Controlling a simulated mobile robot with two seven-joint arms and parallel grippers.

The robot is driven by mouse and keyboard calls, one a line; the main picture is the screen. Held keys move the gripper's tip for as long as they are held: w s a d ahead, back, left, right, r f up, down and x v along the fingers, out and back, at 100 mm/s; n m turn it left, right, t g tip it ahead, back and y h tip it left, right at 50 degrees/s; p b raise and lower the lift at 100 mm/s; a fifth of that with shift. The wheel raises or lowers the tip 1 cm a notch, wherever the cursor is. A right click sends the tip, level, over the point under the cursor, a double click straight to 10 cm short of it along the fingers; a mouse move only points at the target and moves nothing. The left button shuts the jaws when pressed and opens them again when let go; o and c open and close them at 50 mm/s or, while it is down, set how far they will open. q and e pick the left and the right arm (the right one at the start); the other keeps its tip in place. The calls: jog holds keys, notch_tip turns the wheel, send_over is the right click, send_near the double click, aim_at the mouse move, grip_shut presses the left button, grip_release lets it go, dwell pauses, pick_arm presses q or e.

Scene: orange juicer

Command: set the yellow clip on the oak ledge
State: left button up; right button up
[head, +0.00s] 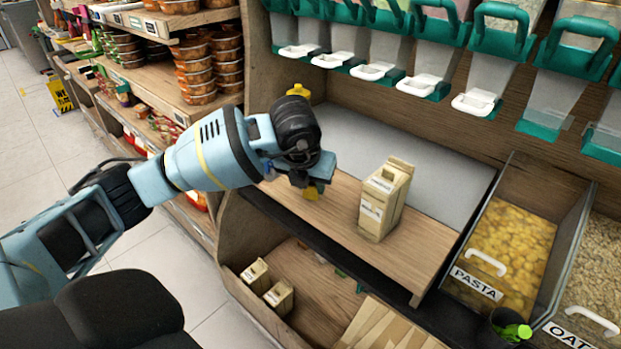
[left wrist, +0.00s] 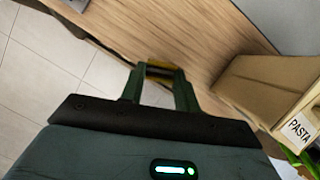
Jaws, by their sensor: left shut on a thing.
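My left gripper (head: 312,184) is shut on the yellow clip (head: 311,194) and points down at the left part of the oak ledge (head: 418,252). In the left wrist view the clip (left wrist: 160,67) sits between the tips of the two green fingers (left wrist: 160,80), near the ledge's edge. The wooden ledge also shows behind it (left wrist: 205,35). I cannot tell whether the clip touches the ledge. The gripper partly hides the clip in the head view. My right gripper is not in view.
A beige carton (head: 385,200) stands on the ledge, right of the gripper; it also shows in the left wrist view (left wrist: 255,85). A grey panel (head: 440,180) lies behind. Dispensers with white-lipped spouts (head: 475,103) hang above. A pasta bin (head: 510,240) is at right. Two small cartons (head: 279,297) stand below.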

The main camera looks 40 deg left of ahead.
pick_arm(q)
jog(key=w+a, duration=0.5)
jog(key=shift+w+a+f+b, duration=0.3)
jog(key=shift+w+a+f, duration=0.05)
jog(key=shift+w+a, duration=0.05)
jog(key=shift+f, duration=1.8)
jog(key=shift+f+b, duration=0.15)
jog(key=shift+b, duration=0.15)
jog(key=o, duration=0.9)
jog(key=shift+o, duration=0.2)
